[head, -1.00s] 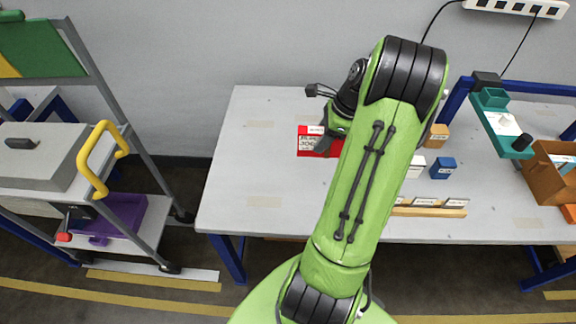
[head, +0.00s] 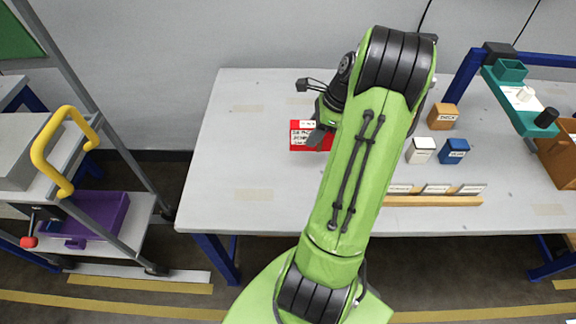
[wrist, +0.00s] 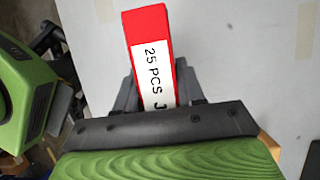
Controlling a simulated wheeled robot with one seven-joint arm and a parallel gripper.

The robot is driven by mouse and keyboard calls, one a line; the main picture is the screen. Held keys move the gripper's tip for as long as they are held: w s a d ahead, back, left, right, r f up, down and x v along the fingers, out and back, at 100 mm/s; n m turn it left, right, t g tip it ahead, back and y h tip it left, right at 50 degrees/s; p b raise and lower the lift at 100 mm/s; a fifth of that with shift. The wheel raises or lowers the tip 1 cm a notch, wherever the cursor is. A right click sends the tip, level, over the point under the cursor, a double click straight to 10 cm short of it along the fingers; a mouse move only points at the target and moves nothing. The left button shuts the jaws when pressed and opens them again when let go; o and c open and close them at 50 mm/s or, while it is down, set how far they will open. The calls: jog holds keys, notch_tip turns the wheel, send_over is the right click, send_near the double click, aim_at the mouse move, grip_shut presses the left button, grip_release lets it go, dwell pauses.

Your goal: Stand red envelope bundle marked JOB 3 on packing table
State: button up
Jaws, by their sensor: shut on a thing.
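The red envelope bundle (head: 298,137) has white labels with black print; in the wrist view (wrist: 147,22) "25 PCS" and the start of a "J" show, and the rest of that label is hidden by my gripper. My gripper (wrist: 156,95) is shut on the bundle, one finger on each side. In the head view my gripper (head: 320,130) is partly hidden by my green arm. The bundle is over the left part of the white packing table (head: 235,150). I cannot tell whether its bottom touches the table top.
An orange box (head: 443,117), a white box (head: 421,150) and a blue box (head: 454,151) stand right of my arm. A wooden strip (head: 435,201) with labelled cards lies nearer the front. A teal fixture (head: 515,105) is at right. The table's left part is clear. A cart with a yellow handle (head: 45,150) stands left.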

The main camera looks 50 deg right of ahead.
notch_tip(320, 180, down, 9)
jog(key=b, duration=0.3)
jog(key=shift+f, duration=0.15)
